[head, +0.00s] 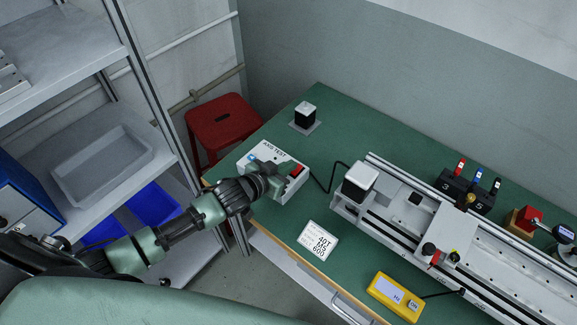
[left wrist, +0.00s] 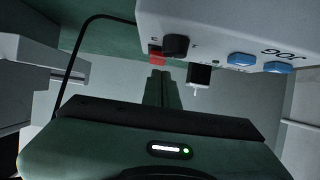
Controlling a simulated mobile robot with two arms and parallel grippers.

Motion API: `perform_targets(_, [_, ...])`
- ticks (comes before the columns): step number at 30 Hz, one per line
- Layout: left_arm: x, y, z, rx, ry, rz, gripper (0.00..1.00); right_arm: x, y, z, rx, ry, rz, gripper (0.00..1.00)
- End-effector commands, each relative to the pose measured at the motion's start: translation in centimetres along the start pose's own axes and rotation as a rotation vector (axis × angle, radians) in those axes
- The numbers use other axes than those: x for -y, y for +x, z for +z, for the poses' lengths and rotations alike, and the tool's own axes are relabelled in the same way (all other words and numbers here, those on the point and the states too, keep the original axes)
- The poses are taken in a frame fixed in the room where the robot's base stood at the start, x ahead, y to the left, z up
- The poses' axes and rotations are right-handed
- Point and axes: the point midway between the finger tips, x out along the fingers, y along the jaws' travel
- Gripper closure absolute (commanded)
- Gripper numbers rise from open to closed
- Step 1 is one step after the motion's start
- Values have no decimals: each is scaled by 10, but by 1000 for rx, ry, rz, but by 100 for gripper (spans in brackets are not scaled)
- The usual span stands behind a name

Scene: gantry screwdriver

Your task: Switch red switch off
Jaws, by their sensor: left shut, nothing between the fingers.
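The white control box (head: 257,168), labelled AXIS TEST, sits on the green table near its left corner. Its red switch (head: 296,170) is at the right end of the box's top. In the left wrist view the red switch (left wrist: 155,58) shows just beyond my fingertips, beside a black knob (left wrist: 175,45). My left gripper (head: 280,180) is over the box, close to the red switch; it is shut and empty. In the left wrist view its fingers (left wrist: 161,76) are together. I cannot tell whether they touch the switch. The switch's position is not readable. My right gripper is not seen.
Blue buttons (left wrist: 242,59) are on the same box. A black cable (head: 328,184) runs from the box toward the gantry rail (head: 395,225). A white label plate (head: 318,240) and a yellow device (head: 396,296) lie near the front edge. A red stool (head: 222,120) stands behind.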

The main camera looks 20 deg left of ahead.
Motion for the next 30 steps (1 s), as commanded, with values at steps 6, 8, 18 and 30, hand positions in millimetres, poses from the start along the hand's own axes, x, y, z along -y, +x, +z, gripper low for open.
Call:
perform_targets(6, [2,-10,-28,-1,-1,-1,100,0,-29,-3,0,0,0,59])
perform_targets(8, [3,-13,-37,-1,-1,-2,100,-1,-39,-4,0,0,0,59])
perform_targets(18, [4,-72,-21,4,-1,-1,100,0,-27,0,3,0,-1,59])
perform_targets(30, [4,-110,-18,0,0,-2,100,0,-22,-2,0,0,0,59])
